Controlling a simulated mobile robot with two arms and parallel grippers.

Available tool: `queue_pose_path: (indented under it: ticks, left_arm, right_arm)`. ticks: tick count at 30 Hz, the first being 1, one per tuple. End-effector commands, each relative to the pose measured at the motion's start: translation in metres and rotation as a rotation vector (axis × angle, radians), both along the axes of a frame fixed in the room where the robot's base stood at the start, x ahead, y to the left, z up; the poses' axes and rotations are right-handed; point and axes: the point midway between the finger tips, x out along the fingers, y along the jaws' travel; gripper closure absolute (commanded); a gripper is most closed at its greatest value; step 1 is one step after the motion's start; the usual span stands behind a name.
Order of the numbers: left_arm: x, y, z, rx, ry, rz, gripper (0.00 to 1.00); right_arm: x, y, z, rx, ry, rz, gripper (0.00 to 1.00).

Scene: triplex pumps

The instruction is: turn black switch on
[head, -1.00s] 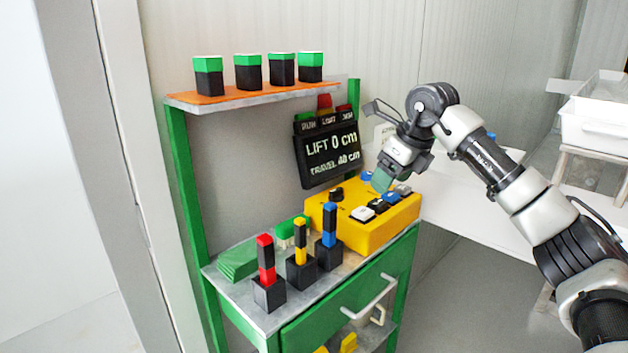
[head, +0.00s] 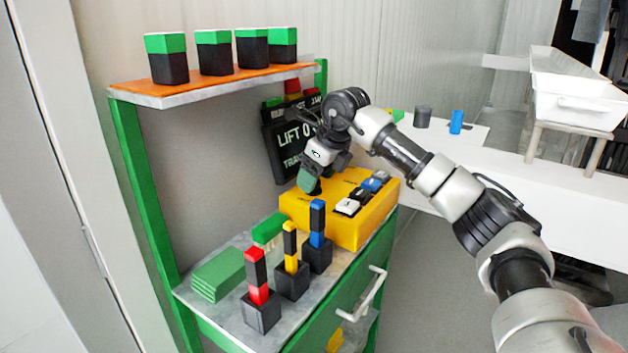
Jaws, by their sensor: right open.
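A yellow control box (head: 345,232) sits on the bench's metal top. A row of switches runs along its right side: a white switch (head: 347,206), a black switch (head: 359,195), a blue switch (head: 370,185) and a pale one beyond. My right gripper (head: 308,184) is open over the left part of the box, with its green-tipped fingers pointing down. It hides most of the black knob there; I cannot tell whether they touch. The black switch in the row is clear of the gripper. My left gripper is out of view.
A dark display panel (head: 281,150) stands behind my arm, partly hidden. Red, yellow and blue posts in black holders (head: 261,311) stand in front of the box, beside green plates (head: 217,274). An orange shelf (head: 215,83) with several green-topped blocks hangs above.

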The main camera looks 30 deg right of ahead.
Motion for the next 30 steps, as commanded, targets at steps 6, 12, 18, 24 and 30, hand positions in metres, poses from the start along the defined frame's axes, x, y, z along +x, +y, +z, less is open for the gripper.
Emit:
queue_pose_path:
  ticks: [6, 12, 18, 24, 30]
  left_arm:
    - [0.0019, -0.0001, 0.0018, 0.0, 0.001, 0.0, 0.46]
    - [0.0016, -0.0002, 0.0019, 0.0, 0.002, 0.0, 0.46]
    - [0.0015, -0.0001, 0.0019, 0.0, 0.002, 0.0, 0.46]
    - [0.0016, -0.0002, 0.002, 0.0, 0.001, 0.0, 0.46]
    - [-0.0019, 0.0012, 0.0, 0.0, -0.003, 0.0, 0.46]
  right_arm:
    - [0.0044, 0.0016, -0.0122, 0.0, 0.001, -0.001, 0.32]
    - [0.0046, 0.0017, -0.0123, 0.0, 0.0, -0.001, 0.32]
    - [0.0045, 0.0018, -0.0122, 0.0, 0.0, -0.001, 0.61]
    - [0.0044, 0.0017, -0.012, 0.0, 0.0, 0.0, 0.81]
    - [0.0045, 0.0014, -0.0108, 0.001, 0.001, 0.02, 0.81]
